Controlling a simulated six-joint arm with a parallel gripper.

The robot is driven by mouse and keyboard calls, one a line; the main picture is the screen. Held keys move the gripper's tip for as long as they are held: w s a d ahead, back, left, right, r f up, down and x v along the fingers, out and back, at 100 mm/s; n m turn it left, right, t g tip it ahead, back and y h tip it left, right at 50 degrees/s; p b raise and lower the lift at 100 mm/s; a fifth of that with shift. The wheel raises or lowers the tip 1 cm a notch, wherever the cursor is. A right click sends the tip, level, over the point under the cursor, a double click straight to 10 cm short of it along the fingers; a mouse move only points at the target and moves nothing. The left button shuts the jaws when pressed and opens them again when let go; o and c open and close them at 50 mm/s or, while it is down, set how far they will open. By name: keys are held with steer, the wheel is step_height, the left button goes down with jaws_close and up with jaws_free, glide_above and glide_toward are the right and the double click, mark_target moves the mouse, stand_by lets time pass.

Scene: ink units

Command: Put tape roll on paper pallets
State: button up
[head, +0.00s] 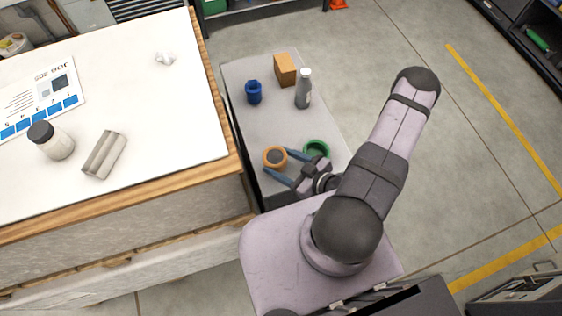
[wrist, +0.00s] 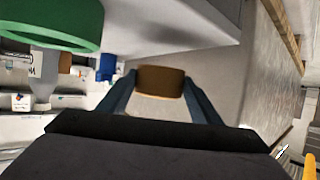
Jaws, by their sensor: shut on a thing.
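An orange-brown tape roll (head: 275,165) is held on edge between the two blue fingers of my gripper (head: 276,167) in the head view, over the near left part of the grey table. In the wrist view the roll (wrist: 160,82) sits between the fingertips of my gripper (wrist: 160,88), which is shut on it. I cannot tell how high it is above the table. The paper pallets (head: 130,30), a large white-topped stack with wooden edges, stand to the left of the table, across a narrow gap.
A green ring (head: 316,143) lies just right of my gripper. A blue container (head: 254,92), a brown box (head: 285,70) and a grey bottle (head: 303,90) stand farther back on the table (head: 260,125). The stack bears a jar (head: 55,143), a grey block (head: 104,155) and a printed sheet (head: 35,100).

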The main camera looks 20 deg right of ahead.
mark_target(281, 161)
step_height(281, 161, up, 6)
steer(key=p, duration=0.3)
steer(key=shift+f+p, duration=0.25)
steer(key=shift+p, duration=0.05)
